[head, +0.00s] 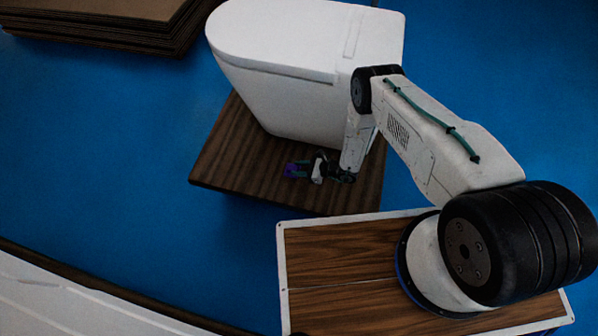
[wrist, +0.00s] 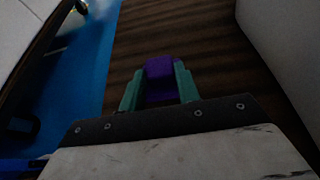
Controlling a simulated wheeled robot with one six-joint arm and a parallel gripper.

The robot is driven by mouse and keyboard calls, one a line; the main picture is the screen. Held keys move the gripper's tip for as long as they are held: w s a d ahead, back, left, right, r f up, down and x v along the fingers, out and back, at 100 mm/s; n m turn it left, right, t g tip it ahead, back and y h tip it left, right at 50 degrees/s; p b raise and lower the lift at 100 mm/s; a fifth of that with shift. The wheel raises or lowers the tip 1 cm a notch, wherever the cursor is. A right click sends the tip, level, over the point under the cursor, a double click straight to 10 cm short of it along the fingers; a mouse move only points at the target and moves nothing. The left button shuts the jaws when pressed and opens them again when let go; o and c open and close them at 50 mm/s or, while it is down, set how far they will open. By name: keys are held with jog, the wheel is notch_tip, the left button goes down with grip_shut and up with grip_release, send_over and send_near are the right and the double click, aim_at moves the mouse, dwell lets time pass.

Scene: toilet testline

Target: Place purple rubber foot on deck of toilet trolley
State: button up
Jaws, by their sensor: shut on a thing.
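The purple rubber foot (head: 290,170) is held between the green fingers of my gripper (head: 298,171). In the wrist view the purple foot (wrist: 160,78) sits between the two fingertips of my gripper (wrist: 159,84), which is shut on it. The toilet trolley's dark wooden deck (head: 225,160) lies under and around the foot in the head view. In the wrist view the deck (wrist: 205,45) fills the area beyond the fingers. I cannot tell whether the foot touches the deck. The white toilet (head: 290,100) stands on the deck just behind my gripper.
A stack of brown boards (head: 110,25) lies at the upper left. My arm's base stands on a white-edged wooden top (head: 340,245) in front. A pale surface (head: 70,300) runs along the lower left. Blue floor (head: 110,140) is clear left of the trolley.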

jog(key=shift+w+f, duration=0.1)
jog(key=shift+f, duration=1.65)
jog(key=o, duration=1)
jog(key=shift+f, duration=0.15)
jog(key=v, duration=1.2)
